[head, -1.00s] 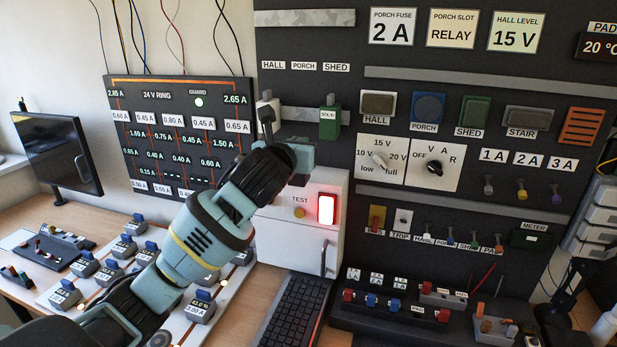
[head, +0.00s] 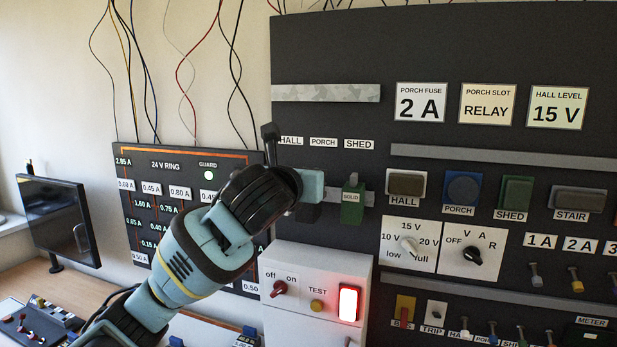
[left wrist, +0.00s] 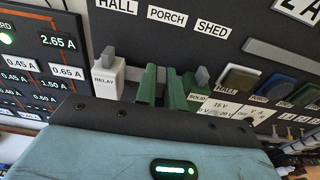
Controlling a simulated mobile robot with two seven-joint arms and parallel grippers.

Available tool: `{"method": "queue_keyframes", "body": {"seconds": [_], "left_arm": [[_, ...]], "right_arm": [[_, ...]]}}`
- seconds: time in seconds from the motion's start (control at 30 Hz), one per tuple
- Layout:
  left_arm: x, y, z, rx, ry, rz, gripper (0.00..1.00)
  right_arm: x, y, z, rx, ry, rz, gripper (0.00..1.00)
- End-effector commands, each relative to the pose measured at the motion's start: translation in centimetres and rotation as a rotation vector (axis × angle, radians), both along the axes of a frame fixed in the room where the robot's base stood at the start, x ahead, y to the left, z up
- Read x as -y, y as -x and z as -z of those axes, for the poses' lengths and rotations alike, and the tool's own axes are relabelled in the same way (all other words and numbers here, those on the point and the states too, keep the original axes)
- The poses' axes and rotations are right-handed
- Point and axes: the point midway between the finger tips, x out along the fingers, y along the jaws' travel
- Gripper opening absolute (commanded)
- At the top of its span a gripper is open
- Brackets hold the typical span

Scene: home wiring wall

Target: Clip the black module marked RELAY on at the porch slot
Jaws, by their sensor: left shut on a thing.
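My left gripper (head: 312,187) is at the lower rail, just left of the green module marked SOLID (head: 352,206) below the SHED label. It is shut on a dark block (head: 307,213), which appears to be the black module; no marking on it shows. In the left wrist view the two green fingers (left wrist: 160,86) stand between the green SOLID module (left wrist: 196,84) and a white module marked RELAY (left wrist: 107,82) at the hall place. The fingers are below the PORCH label (left wrist: 167,17). I cannot tell whether the held block touches the rail. My right gripper is out of view.
The PORCH SLOT card (head: 487,104) reads RELAY. An empty upper rail (head: 325,93) runs above the labels. A white box with a TEST knob (head: 317,305) and a lit red switch (head: 348,303) stands below the gripper. Wires hang at upper left.

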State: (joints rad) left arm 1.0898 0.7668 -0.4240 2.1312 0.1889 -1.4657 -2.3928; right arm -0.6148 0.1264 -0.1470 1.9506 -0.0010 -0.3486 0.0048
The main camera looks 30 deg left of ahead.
Motion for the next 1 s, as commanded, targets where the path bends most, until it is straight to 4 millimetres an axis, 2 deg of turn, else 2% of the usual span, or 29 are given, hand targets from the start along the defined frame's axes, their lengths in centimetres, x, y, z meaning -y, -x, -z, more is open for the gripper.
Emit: {"method": "queue_keyframes", "body": {"seconds": [0.27,1.0], "left_arm": [[-0.1,-0.2,-0.1,0.001,0.001,-0.001,0.00],[-1.1,-4.8,-0.1,0.001,0.001,-0.001,0.00]], "right_arm": [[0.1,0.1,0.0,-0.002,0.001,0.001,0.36],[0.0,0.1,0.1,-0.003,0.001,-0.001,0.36]]}}
